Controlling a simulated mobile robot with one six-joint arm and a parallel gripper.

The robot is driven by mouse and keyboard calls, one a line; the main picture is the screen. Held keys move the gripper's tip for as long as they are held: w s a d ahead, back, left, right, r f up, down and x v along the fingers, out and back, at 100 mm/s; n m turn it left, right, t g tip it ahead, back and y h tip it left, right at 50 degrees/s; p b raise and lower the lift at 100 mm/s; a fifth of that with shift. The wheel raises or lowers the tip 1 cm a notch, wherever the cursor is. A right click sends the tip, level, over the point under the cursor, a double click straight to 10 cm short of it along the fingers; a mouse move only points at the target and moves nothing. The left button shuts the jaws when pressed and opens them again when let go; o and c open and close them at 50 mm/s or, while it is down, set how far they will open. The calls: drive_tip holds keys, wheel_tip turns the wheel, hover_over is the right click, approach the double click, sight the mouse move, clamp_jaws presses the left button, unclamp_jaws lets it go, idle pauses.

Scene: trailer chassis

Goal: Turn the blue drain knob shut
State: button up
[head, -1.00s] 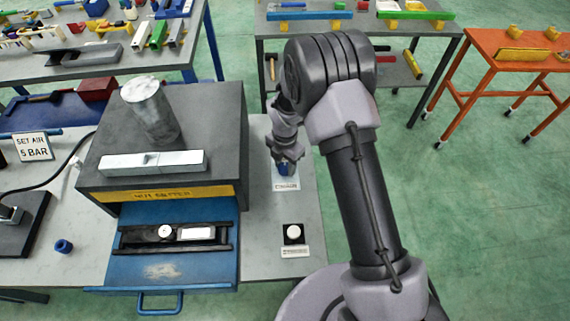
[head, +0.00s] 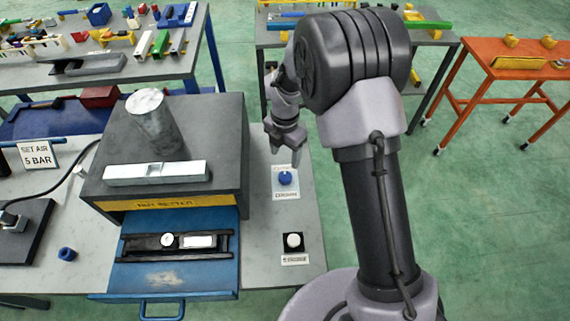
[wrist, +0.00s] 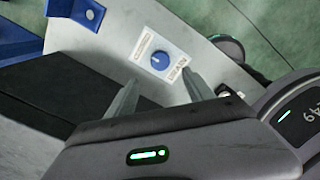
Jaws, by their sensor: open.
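The blue drain knob (head: 285,178) sits on a white labelled plate (head: 286,194) on the grey bench top, right of the dark grey box. It also shows in the wrist view (wrist: 161,60), where a light pointer mark is faintly visible on its face. My gripper (head: 287,160) is above and slightly behind the knob, apart from it. In the wrist view my two fingers (wrist: 160,92) are spread on either side below the knob, with nothing between them.
A dark grey box (head: 225,130) with a metal cylinder (head: 155,120) and a metal bar (head: 157,172) on top stands left of the knob. Its blue drawer (head: 170,278) is pulled out. A white button (head: 293,241) sits nearer on the bench.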

wheel_tip(320, 180, up, 6)
drive_tip(key=shift+r+p, duration=0.25)
drive_tip(key=shift+p, duration=0.2)
